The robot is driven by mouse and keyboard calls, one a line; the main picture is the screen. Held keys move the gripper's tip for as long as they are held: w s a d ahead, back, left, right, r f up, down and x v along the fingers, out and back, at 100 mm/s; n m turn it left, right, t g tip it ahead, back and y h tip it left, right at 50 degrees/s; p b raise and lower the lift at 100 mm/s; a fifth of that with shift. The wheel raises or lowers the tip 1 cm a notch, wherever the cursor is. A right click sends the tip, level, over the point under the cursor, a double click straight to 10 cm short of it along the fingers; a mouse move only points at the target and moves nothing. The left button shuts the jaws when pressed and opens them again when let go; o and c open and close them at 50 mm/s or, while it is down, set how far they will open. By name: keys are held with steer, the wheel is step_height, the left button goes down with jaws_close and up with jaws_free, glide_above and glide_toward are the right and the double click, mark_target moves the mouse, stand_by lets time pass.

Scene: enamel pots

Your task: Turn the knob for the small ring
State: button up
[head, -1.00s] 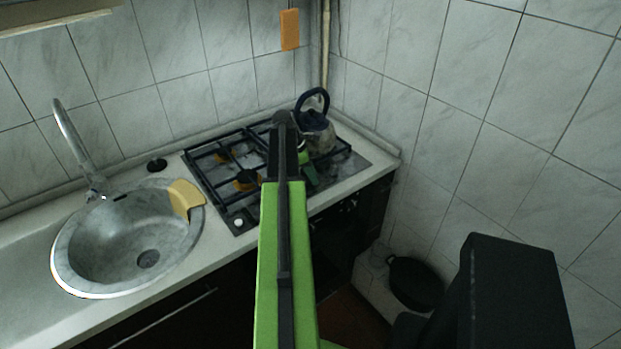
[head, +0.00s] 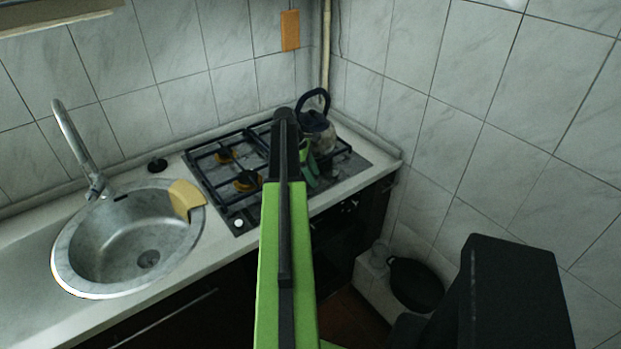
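The gas hob (head: 206,190) is set in the counter, with black grates over its burners. A burner with an orange-brown tint (head: 247,180) sits near the front left, and another (head: 224,156) sits behind it. A small white knob (head: 239,223) shows at the hob's front left corner. Any other knobs are hidden behind my green and black arm, so I cannot tell which one serves the small ring. My gripper (head: 309,168) is mostly hidden behind the arm, over the right part of the hob. Whether it is open or shut does not show.
A kettle with a dark blue handle (head: 316,121) stands at the hob's back right, close to my arm's end. A round sink (head: 70,277) with a yellow cloth-like piece (head: 186,198) lies left. A black pan (head: 416,284) is low on the right. Tiled walls close the corner.

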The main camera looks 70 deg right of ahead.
steer(key=shift+w+r+p, duration=0.15)
steer(key=shift+r+p, duration=0.45)
steer(key=p+v, duration=1.5)
steer(key=v, duration=0.1)
steer(key=shift+w, duration=0.15)
